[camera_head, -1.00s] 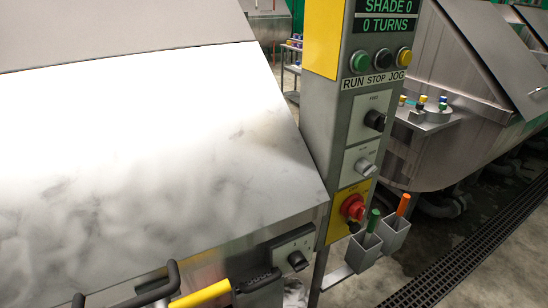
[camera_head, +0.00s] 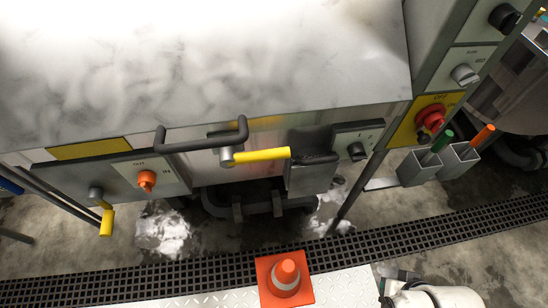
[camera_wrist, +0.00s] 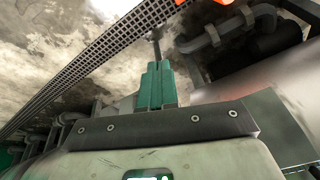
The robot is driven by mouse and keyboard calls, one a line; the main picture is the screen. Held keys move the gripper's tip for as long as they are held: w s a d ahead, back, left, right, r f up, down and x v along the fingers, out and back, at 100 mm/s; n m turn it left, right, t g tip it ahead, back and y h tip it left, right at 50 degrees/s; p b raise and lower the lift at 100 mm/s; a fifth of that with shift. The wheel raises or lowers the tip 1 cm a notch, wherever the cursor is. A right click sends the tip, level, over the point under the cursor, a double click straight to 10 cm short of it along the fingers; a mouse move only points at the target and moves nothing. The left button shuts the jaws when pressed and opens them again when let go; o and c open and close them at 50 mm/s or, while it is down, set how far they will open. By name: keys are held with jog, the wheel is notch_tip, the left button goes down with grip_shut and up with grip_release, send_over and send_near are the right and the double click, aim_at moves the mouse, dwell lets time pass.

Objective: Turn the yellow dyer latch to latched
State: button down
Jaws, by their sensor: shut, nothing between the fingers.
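The yellow latch lever (camera_head: 262,155) is on the front edge of the dyer's pale metal lid (camera_head: 200,70), in the head view. It is roughly horizontal, pointing right from a grey pivot beside a dark bar handle (camera_head: 190,146). Its latched mark cannot be made out. My gripper (camera_wrist: 157,72) shows in the wrist view, its green fingers shut together with nothing between them. It points toward the floor grating, and the latch is not recognisable there. In the head view only a white part of my arm shows at the bottom right, apart from the lever.
A second yellow handle (camera_head: 106,220) hangs at lower left, near an orange knob (camera_head: 147,180). A control post with a red switch (camera_head: 431,117) and grey holders (camera_head: 460,160) stands right.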

jog(key=w+a+m+t+y+b, duration=0.1)
jog(key=w+a+m+t+y, duration=0.35)
jog(key=w+a, duration=0.4)
jog(key=w+a+m+t+y+b, duration=0.1)
jog(key=w+a+m+t+y, duration=0.35)
jog(key=a, duration=0.75)
jog(key=s+a+r+m+t+h+b, duration=0.1)
jog(key=s+a+r+m+t+h, duration=0.15)
jog(key=m+t, duration=0.6)
jog(key=s+a+r+m+t+h+b, duration=0.1)
jog(key=a+r+m+t+b, duration=0.15)
jog(key=m, duration=1.15)
jog(key=w+a+r+t+p, duration=0.1)
jog(key=w+a+r+p, duration=0.1)
jog(key=w+r+p, duration=0.4)
jog(key=shift+w+a+r, duration=0.2)
jog(key=shift+w+r, duration=1.25)
jog(key=shift+r, duration=0.45)
jog(key=shift+r+n+y, duration=0.1)
jog(key=shift+n+y, duration=0.15)
